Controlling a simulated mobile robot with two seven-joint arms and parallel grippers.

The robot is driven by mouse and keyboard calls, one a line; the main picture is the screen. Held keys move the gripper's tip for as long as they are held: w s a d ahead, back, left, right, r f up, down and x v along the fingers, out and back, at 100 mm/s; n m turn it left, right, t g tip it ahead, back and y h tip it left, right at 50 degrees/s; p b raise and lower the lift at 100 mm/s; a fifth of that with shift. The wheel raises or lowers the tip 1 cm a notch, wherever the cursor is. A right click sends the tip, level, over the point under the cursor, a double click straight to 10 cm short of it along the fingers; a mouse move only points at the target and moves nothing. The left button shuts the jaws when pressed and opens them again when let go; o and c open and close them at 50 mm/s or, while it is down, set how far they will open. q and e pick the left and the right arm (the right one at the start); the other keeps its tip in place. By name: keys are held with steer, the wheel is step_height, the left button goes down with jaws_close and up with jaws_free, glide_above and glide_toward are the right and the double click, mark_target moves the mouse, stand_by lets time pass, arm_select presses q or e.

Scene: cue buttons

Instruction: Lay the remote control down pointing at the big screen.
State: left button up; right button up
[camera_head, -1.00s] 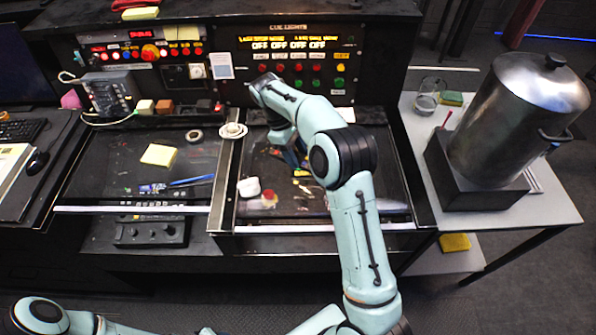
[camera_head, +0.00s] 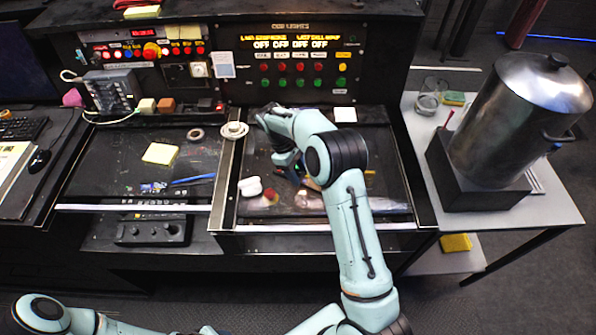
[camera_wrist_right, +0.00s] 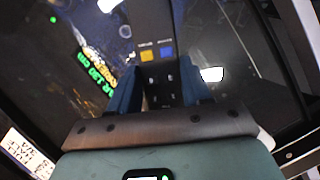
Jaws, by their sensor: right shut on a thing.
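The remote control (camera_wrist_right: 158,60) is dark, with a yellow and a blue button, and shows in the right wrist view between my right fingers. My right gripper (camera_wrist_right: 160,92) is shut on it. In the head view my right gripper (camera_head: 300,180) is low over the right-hand desk bay, largely hidden by my arm, and the remote cannot be made out clearly there. In the right wrist view a dark surface with green and yellow lettering (camera_wrist_right: 95,72) lies beyond the remote; I cannot tell if it is the big screen. My left gripper is out of view.
A panel of lit buttons and an amber display (camera_head: 300,43) stands behind the bay. A white cup (camera_head: 233,130) sits on the bay's left divider. A white object (camera_head: 250,187) lies in the bay.

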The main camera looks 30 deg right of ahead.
steer(key=o, duration=1.1)
steer(key=shift+f, duration=0.15)
steer(key=shift+o, duration=0.2)
steer(key=v, duration=1.2)
